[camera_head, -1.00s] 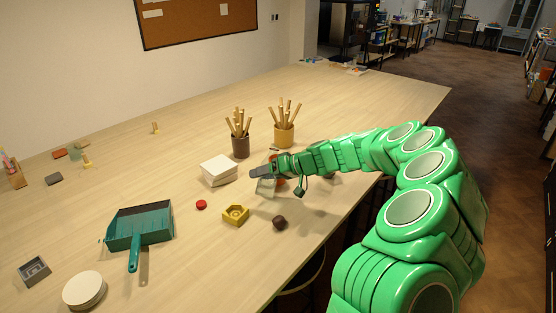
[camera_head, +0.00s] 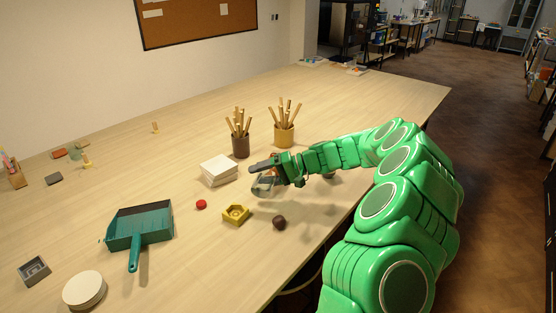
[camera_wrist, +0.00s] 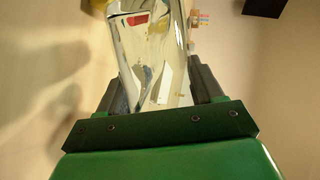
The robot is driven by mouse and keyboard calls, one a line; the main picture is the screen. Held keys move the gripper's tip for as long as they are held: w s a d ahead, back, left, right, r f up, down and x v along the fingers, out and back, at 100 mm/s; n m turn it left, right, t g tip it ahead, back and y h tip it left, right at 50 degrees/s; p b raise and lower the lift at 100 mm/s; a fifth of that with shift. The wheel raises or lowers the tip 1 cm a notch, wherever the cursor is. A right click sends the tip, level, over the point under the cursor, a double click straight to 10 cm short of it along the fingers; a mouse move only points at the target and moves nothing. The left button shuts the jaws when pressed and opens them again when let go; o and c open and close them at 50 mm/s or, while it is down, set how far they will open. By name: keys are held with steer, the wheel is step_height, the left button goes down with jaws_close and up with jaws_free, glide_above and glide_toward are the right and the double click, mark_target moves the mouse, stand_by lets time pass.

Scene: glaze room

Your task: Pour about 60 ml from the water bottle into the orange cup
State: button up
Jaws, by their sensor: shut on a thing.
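The orange cup is not clearly visible; only a small orange patch shows just behind my gripper, and the hand hides that area.
White tiles (camera_head: 219,170), a red disc (camera_head: 201,204), a yellow hexagonal piece (camera_head: 236,214) and a dark ball (camera_head: 279,222) surround the bottle. Two pots of sticks, one brown (camera_head: 240,147) and one tan (camera_head: 284,136), stand behind. A teal dustpan (camera_head: 140,225) lies left.

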steer(key=shift+w+r+m+g, duration=0.1)
steer(key=shift+r+m+g, duration=0.2)
steer(key=shift+r+m, duration=0.15)
steer(key=shift+r+m+y, duration=0.45)
steer(key=shift+r+y, duration=0.05)
steer(key=shift+r, duration=0.2)
stand_by(0.5)
steer(key=shift+r, duration=0.2)
stand_by(0.3)
steer(key=shift+s+r+g, duration=0.1)
steer(key=shift+s+g, duration=0.15)
steer(key=shift+g, duration=0.15)
steer(key=shift+s+r+m+y+p, duration=0.1)
steer(key=shift+r+m+y+p, duration=0.35)
steer(key=shift+m, duration=0.25)
stand_by(2.2)
steer(key=shift+a, duration=0.1)
steer(key=shift+s+f+n+h, duration=0.15)
steer(key=shift+f+n+h, duration=0.1)
steer(key=shift+f+n, duration=0.15)
step_height(320, 180, down, 2)
steer(key=shift+s+a+f+n+t+h, duration=0.1)
steer(key=shift+n+t+h, duration=0.15)
steer(key=shift+n, duration=0.25)
steer(key=shift+f+n+t+h, duration=0.1)
steer(key=shift+n+t+h, duration=0.05)
steer(key=shift+n+h, duration=0.3)
steer(key=shift+s+a+f+n+t, duration=0.15)
steer(key=shift+f+n+t, duration=0.15)
steer(key=shift+f+n, duration=0.15)
